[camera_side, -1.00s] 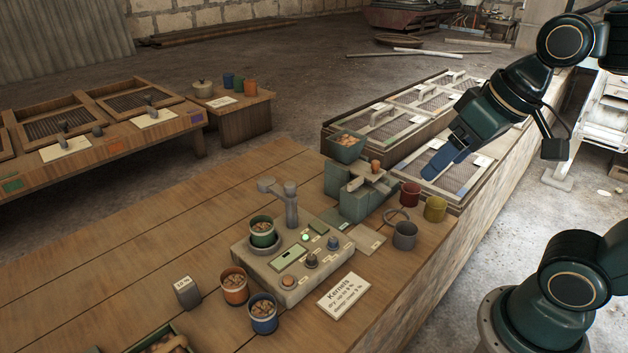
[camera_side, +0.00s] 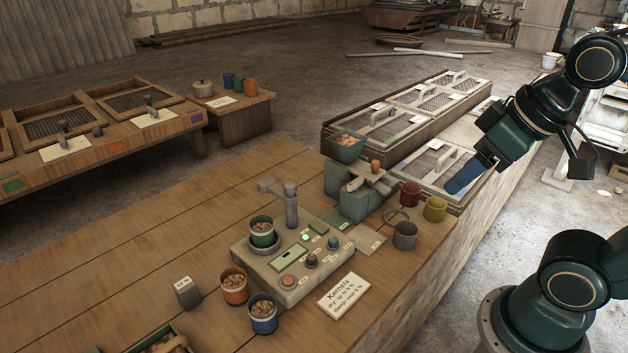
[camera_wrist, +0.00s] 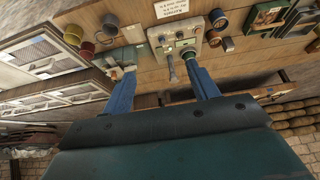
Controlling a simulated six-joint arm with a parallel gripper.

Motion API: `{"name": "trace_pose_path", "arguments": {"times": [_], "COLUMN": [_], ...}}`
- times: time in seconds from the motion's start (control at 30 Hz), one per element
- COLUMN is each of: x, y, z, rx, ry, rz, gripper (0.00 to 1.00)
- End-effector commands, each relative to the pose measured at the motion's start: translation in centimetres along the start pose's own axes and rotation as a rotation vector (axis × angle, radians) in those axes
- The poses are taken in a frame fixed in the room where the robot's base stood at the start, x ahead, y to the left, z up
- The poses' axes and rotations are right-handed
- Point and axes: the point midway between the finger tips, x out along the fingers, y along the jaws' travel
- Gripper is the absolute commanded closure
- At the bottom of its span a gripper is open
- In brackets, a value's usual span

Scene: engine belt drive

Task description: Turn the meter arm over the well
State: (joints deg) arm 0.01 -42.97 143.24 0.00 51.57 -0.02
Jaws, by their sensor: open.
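The meter (camera_side: 285,264) is a pale box on the bench with a lit green lamp, a display and several knobs. Its grey arm (camera_side: 291,205) stands on a post at the back, its round head (camera_side: 266,185) pointing left and away from the well. A green cup of kernels (camera_side: 262,231) sits in the well at the meter's left end. In the wrist view the meter arm (camera_wrist: 172,70) shows between my fingers. My gripper (camera_side: 462,178) is open and empty, above the screened trays at the right, well apart from the meter. It also shows in the wrist view (camera_wrist: 163,88).
Orange (camera_side: 234,286) and blue (camera_side: 263,312) cups of kernels stand in front of the meter. A green stand (camera_side: 352,205) with a bin is behind it at right. Red (camera_side: 410,194), yellow (camera_side: 435,208) and grey (camera_side: 404,235) cups stand nearby. The bench's left side is mostly clear.

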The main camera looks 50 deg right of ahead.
Motion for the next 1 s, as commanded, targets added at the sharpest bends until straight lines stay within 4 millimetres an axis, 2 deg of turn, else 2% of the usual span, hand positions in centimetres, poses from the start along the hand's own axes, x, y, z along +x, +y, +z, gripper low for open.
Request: {"name": "trace_pose_path", "arguments": {"times": [0.03,0.2,0.3,0.67,1.0], "x": [0.0,0.1,0.3,2.4,6.6], "y": [0.0,-0.1,-0.2,-0.2,0.8], "z": [-0.1,-1.0,-2.2,-9.4,-16.2], "rx": [0.000,0.000,-0.003,-0.010,-0.006], "ry": [0.000,-0.004,-0.008,-0.028,-0.043], "rz": [0.000,-0.004,-0.011,-0.059,-0.123], "gripper": [0.51,0.84,1.00,1.00,1.00]}}
